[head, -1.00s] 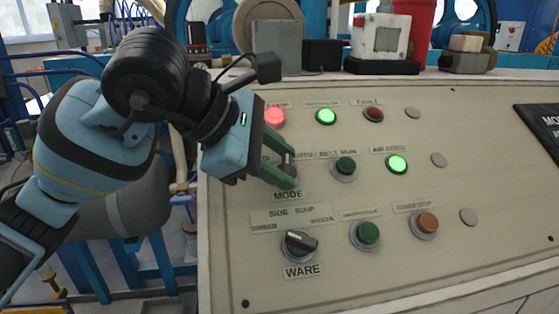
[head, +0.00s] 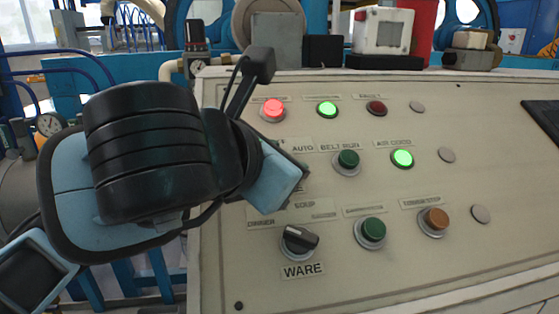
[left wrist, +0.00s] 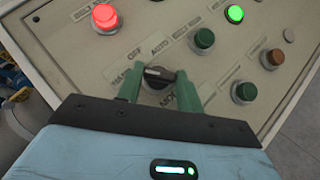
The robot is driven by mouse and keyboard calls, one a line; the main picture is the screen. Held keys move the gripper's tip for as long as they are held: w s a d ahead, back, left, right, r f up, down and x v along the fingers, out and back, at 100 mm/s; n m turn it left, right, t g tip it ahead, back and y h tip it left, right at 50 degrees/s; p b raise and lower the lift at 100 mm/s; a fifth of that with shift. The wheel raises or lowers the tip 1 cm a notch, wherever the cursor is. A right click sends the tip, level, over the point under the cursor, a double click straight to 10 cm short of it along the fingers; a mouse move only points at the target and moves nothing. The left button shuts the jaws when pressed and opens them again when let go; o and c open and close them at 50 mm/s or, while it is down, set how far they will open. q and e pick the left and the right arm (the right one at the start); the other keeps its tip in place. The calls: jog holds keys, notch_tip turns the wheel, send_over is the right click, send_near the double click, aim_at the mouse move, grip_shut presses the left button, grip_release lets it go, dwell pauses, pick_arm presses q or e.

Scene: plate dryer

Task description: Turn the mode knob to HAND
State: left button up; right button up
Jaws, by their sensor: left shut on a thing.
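The mode knob (left wrist: 160,76) is a dark selector on the grey panel, with the labels HAND, OFF and AUTO around its upper side and MODE below it. My left gripper (left wrist: 157,80) is shut on it, with one green finger on each side. In the left wrist view the handle lies nearly level between the fingers, with a light mark near its left end, the side of HAND. In the head view my left wrist and gripper body (head: 278,180) hide the mode knob and most of its labels. My right gripper is not in view.
The ware knob (head: 300,240) sits just below. A lit red lamp (head: 272,109), lit green lamps (head: 327,109), a green button (head: 347,161) and other buttons lie close by. A white box (head: 382,32) stands on the panel's back ledge.

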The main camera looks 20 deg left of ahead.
pick_arm(q)
jog(key=shift+n+y, duration=0.3)
jog(key=shift+n, duration=0.4)
jog(key=o, duration=1)
jog(key=shift+s, duration=0.1)
